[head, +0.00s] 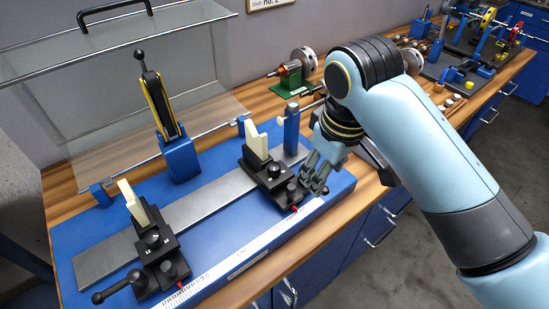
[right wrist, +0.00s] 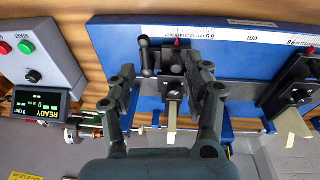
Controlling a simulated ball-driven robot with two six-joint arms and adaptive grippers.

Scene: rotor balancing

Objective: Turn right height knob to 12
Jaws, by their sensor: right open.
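The right support (head: 268,172) is a black block with a cream upright plate, standing on the steel rail of the blue base. It also shows in the right wrist view (right wrist: 174,88). A black knob with a pale face (head: 274,168) sits on its top; its numbers are too small to read. My right gripper (head: 314,174) is at the near right side of this support. In the right wrist view my right gripper (right wrist: 165,68) is open and empty, with one finger on each side of the support. I cannot tell whether a finger touches it. My left gripper is out of view.
The left support (head: 152,240) stands on the same rail with a ball-ended lever. A clear guard (head: 120,80) and a blue post with a yellow-edged arm (head: 180,155) stand behind. A control box (right wrist: 32,55) and a display (right wrist: 40,106) reading READY lie beside the base.

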